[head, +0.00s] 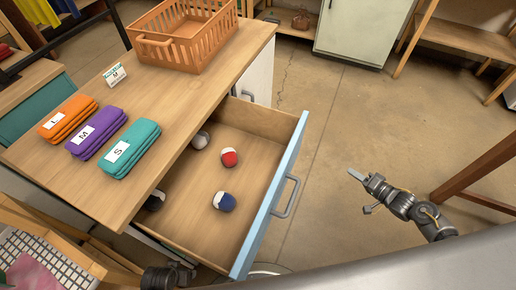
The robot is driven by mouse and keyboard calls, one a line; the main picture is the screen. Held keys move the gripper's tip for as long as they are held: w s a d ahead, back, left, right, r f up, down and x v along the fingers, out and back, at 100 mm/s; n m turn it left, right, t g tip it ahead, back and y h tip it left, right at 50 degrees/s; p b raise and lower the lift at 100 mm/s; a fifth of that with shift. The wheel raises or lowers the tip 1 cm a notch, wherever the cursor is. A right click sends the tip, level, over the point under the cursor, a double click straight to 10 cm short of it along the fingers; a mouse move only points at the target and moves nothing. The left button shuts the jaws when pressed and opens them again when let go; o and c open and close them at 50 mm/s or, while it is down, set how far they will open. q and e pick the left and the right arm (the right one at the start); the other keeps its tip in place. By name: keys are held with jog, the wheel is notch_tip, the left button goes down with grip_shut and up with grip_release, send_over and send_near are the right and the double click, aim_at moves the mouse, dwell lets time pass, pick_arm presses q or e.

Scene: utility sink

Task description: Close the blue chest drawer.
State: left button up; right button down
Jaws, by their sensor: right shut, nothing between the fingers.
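The blue-fronted drawer (291,180) is pulled out from the wooden-topped chest (205,105), with a grey bar handle (287,197) on its front. Inside lie a red and white ball (229,157), a blue and white ball (224,201), a grey-white ball (200,139) and a dark ball (155,200). My right gripper (356,175) is shut and empty, to the right of the drawer front and apart from the handle. My left gripper is not clearly visible; a dark part of my own shows at the bottom edge.
On the chest top are an orange basket (182,35), a small card (115,75) and folded orange, purple and teal cloths (131,148). A white laundry basket (40,262) stands at bottom left. A wooden bench (465,45) is at right. The floor between is clear.

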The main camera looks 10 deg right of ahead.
jog(key=a+r+g+y+b, duration=0.2)
jog(key=a+r+y+b, duration=0.15)
jog(key=r, duration=0.35)
jog(key=a+r+g+y+b, duration=0.1)
jog(key=a+r+y+b, duration=0.1)
jog(key=r+y, duration=0.45)
pick_arm(q)
jog(key=w+b+v, duration=0.1)
jog(key=w+v, duration=0.1)
jog(key=v, duration=1)
jog(key=shift+w+r+t, duration=0.3)
jog(key=shift+r+t, duration=0.1)
jog(key=shift+r, duration=0.05)
pick_arm(e)
jog(key=w+a, duration=0.3)
jog(key=a, duration=0.3)
jog(key=w+a+r+h, duration=0.1)
jog(key=w+a, duration=0.3)
jog(key=a, duration=0.2)
jog(key=shift+h, duration=0.3)
pick_arm(q)
jog(key=shift+w+r, duration=0.1)
pick_arm(e)
jog(key=shift+a+r, duration=0.1)
jog(key=shift+a, duration=0.05)
